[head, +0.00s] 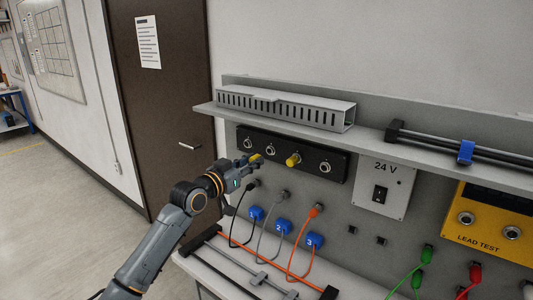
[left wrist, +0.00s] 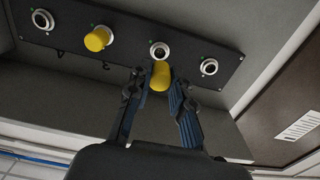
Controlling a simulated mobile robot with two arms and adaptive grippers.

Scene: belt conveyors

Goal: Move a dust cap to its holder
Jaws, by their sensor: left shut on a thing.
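My left gripper (head: 247,162) is shut on a yellow dust cap (head: 257,157), just in front of the black socket panel (head: 338,155). In the left wrist view the held cap (left wrist: 161,76) sits between the fingertips (left wrist: 161,82), and an open round socket (left wrist: 159,50) shows just beyond it. This is the second socket from the left in the head view (head: 270,150). A second yellow cap (head: 293,160) sits on the panel, right of that socket; it also shows in the left wrist view (left wrist: 98,39). The right gripper is not in view.
A grey shelf (head: 375,128) with a slotted duct (head: 285,109) juts out above the panel. Blue numbered plugs (head: 284,227) with cables hang below. A 24 V box (head: 383,187) and a yellow lead tester (head: 490,225) stand to the right.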

